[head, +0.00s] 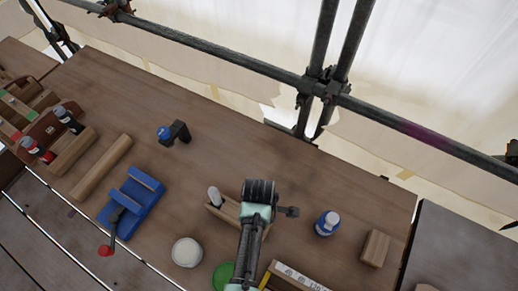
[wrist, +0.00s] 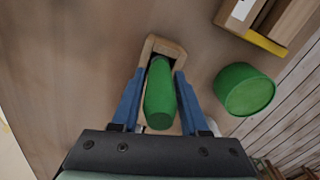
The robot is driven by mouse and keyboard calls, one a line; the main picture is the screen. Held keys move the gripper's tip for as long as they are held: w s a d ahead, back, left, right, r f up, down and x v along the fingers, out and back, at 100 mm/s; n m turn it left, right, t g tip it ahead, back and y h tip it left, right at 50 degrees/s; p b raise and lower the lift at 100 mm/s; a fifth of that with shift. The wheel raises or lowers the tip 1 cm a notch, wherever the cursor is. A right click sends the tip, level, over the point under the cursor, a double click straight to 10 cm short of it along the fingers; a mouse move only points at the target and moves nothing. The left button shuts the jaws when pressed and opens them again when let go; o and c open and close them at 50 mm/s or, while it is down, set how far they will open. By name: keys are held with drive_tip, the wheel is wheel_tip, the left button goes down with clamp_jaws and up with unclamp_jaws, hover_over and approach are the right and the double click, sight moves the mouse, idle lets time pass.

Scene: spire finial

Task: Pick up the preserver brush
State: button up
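A green, rounded, handle-like object (wrist: 160,100), which I take for the preserver brush, stands in a wooden holder and points up towards the wrist camera. Its lower end is hidden in the holder. The wooden holder (wrist: 165,44) also shows in the head view (head: 222,212), partly behind my arm. My gripper (wrist: 161,80) is open, with one blue finger on each side of the green object. Narrow gaps show between it and the fingers. In the head view, my dark wrist hides the fingers and the green object.
A green tin (wrist: 245,90) stands close to the right of my gripper in the wrist view. A white round lid or tin (head: 187,252), blue vise (head: 132,205), blue-capped bottle (head: 327,223) and wooden block (head: 375,248) stand around. Scaffold tubes (head: 230,55) run behind the bench.

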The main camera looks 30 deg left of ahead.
clamp_jaws()
drive_tip(key=shift+r, duration=0.15)
drive_tip(key=shift+r+b, duration=0.55)
drive_tip(key=shift+r, duration=4.35)
